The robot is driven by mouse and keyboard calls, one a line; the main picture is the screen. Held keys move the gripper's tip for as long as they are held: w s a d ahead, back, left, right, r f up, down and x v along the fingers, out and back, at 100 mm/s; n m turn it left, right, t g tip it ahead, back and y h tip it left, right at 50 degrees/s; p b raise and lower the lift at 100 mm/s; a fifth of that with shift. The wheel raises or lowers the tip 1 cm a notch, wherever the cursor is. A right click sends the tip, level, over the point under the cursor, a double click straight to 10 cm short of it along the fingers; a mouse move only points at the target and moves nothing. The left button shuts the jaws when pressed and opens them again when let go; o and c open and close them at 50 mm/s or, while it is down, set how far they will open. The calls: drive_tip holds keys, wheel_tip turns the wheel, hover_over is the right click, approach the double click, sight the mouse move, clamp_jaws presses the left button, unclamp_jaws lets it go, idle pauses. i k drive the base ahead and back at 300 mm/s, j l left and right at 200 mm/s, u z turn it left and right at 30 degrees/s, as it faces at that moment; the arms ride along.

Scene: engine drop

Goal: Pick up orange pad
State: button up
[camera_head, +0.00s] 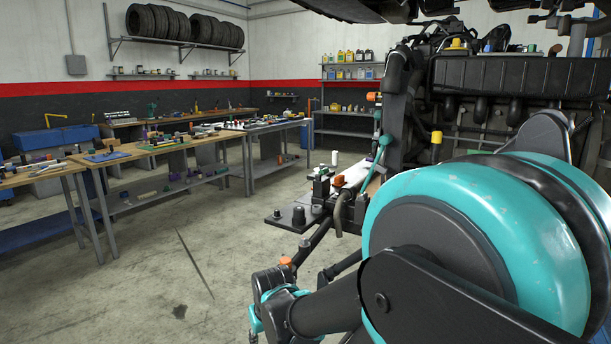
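I cannot pick out an orange pad for certain. A small orange piece (339,181) sits among black and white parts above a dark plate in the middle. A second orange piece (286,262) sits on dark parts at bottom centre. Another small orange piece (373,96) is higher up, beside the engine. My teal and black arm fills the lower right and hides what is behind it. Small black and teal parts show at the far end of its black link, bottom centre. No gripper fingers can be made out there, nor anything held.
A large dark engine (520,75) stands at the right. A dark plate (286,220) juts out left of it. Workbenches with tools (205,142) line the left side. Shelves (352,80) stand at the back. The concrete floor (150,265) at left front is open.

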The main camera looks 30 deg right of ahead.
sight(339, 181)
drive_tip(key=i+u, duration=0.35)
drive_tip(key=i, duration=0.25)
drive_tip(key=i+u, duration=0.4)
drive_tip(key=i, duration=0.2)
drive_tip(key=i+z, duration=0.25)
drive_tip(key=i, duration=0.15)
drive_tip(key=i+z, duration=0.3)
drive_tip(key=i+l+z, duration=0.1)
drive_tip(key=i+z, duration=0.55)
drive_tip(key=z, duration=0.2)
drive_tip(key=i+j+z, duration=0.1)
drive_tip(key=i+z, duration=0.3)
